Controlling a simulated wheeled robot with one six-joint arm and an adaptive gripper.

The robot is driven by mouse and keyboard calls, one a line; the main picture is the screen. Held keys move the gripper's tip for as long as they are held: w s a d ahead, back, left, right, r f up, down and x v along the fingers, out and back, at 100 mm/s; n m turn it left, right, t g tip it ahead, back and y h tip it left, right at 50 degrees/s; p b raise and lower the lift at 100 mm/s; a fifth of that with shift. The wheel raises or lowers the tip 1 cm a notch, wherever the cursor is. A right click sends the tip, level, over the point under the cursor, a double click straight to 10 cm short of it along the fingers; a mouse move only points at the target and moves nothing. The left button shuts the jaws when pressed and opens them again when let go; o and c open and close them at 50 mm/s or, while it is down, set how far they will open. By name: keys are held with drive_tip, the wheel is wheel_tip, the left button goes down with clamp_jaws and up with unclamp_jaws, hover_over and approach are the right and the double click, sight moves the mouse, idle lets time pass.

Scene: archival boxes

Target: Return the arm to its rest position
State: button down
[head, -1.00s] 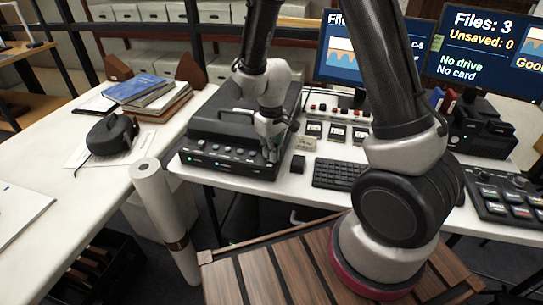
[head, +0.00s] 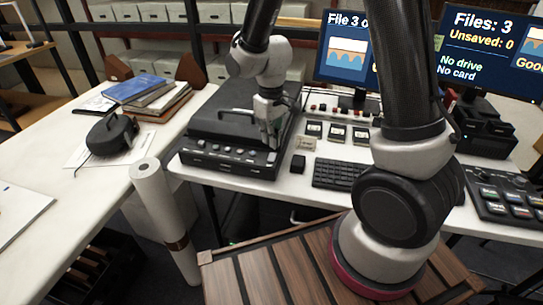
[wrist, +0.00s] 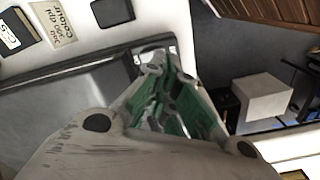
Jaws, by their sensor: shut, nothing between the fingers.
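My gripper (head: 270,142) is shut and empty. It points down over the right front part of the black box-shaped device (head: 215,128) on the white desk, close to the front row of buttons. I cannot tell whether the fingertips touch the device. In the wrist view my gripper (wrist: 160,68) shows its fingers together, with green inner parts. The device's dark top and edge (wrist: 75,75) lie below and to the left there. My arm reaches from the right, bent above the desk.
A keyboard (head: 338,174), a small black block (head: 298,164) and labelled cards (head: 337,132) sit right of the device. Two monitors (head: 345,50) stand behind. A white roll (head: 163,215) stands upright at the desk's front left. Books (head: 150,95) lie on the left table.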

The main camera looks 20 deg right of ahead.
drive_tip(key=shift+r, duration=0.65)
drive_tip(key=s+d+r+m+t, duration=0.2)
drive_tip(key=s+d+r, duration=0.5)
drive_tip(key=s+r, duration=0.2)
drive_tip(key=s+d+r+m+t, duration=0.2)
drive_tip(key=s+d+r+m, duration=0.1)
drive_tip(key=s+d+r, duration=0.5)
drive_tip(key=v, duration=0.4)
drive_tip(key=shift+s+r, duration=0.15)
drive_tip(key=shift+s, duration=0.15)
